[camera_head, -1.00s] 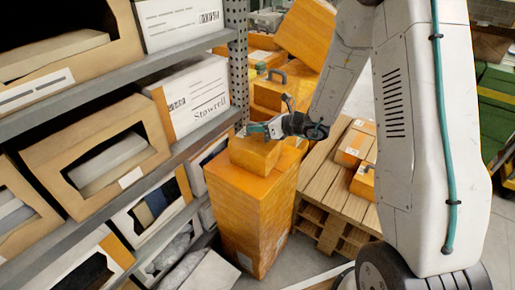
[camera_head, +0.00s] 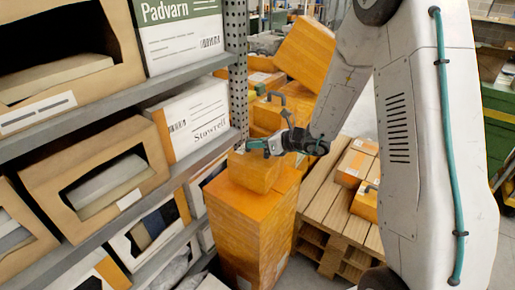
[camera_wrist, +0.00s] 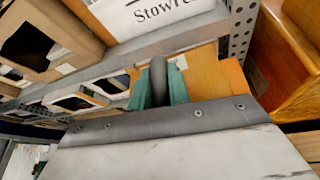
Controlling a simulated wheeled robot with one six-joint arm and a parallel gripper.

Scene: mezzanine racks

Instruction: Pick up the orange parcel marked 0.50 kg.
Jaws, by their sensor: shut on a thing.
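A small orange parcel (camera_head: 254,172) sits on top of a tall orange box (camera_head: 252,225) beside the rack. I cannot read any weight marking on it. My gripper (camera_head: 262,147), with teal fingers, is at the parcel's top and is shut on it. In the wrist view my gripper's teal fingers (camera_wrist: 158,88) close on a dark rounded bar, with the parcel's orange surface (camera_wrist: 203,78) behind. I cannot see a gap between the parcel and the tall box.
A grey shelf rack (camera_head: 238,75) with cartons stands close on the left. A wooden pallet (camera_head: 330,205) with small orange boxes (camera_head: 354,166) is to the right. More orange boxes (camera_head: 304,52) are stacked behind. Bare floor is limited.

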